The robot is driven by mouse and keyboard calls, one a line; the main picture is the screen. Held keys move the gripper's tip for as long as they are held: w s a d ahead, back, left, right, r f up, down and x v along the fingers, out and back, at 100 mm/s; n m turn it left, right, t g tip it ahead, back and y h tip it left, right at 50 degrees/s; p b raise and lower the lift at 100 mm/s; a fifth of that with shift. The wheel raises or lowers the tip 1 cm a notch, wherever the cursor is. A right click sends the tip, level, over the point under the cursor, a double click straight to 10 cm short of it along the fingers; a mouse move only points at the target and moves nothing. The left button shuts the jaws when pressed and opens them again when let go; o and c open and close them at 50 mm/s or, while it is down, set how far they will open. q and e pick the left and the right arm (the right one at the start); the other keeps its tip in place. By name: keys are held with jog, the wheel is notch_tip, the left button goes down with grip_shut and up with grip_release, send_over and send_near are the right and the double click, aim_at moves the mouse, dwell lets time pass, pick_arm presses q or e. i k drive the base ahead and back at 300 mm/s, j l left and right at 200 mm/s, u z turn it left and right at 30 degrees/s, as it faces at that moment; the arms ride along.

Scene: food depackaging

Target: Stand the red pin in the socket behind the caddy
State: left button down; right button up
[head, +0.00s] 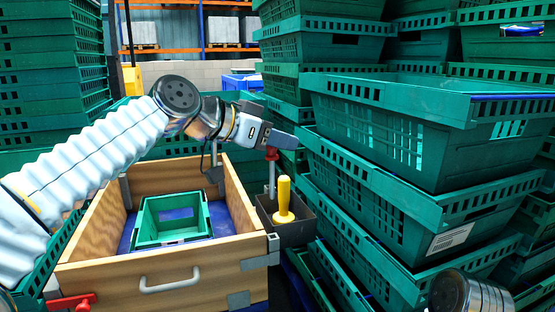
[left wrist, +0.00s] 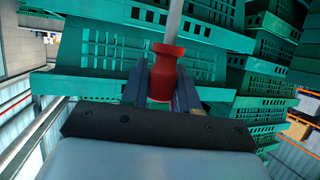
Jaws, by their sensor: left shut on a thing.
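My left gripper (head: 277,143) is shut on the red pin (head: 271,154), beside the wooden box's right wall. The pin is upright, its red grip between the fingers and its pale metal shaft pointing down. The shaft's lower end is close to the back left of the dark caddy (head: 296,234); I cannot tell whether it touches anything. In the left wrist view the red pin (left wrist: 162,75) sits between both fingers (left wrist: 162,85). A yellow pin (head: 284,196) stands in the caddy. I cannot make out the socket. My right gripper is not in view.
The wooden box (head: 188,270) holds a small green crate (head: 174,241). Tall stacks of green crates (head: 392,144) stand close on the right, near the caddy and my gripper. More crates (head: 50,75) are stacked at the left. A red handle (head: 72,303) shows at lower left.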

aim_at(269, 205)
jog(key=j, duration=0.4)
jog(key=i+j, duration=0.1)
jog(key=j, duration=0.3)
jog(key=i+z, duration=0.2)
jog(key=z, duration=1.15)
jog(key=i+l+z, duration=0.15)
jog(key=i, duration=0.25)
jog(key=j, duration=0.05)
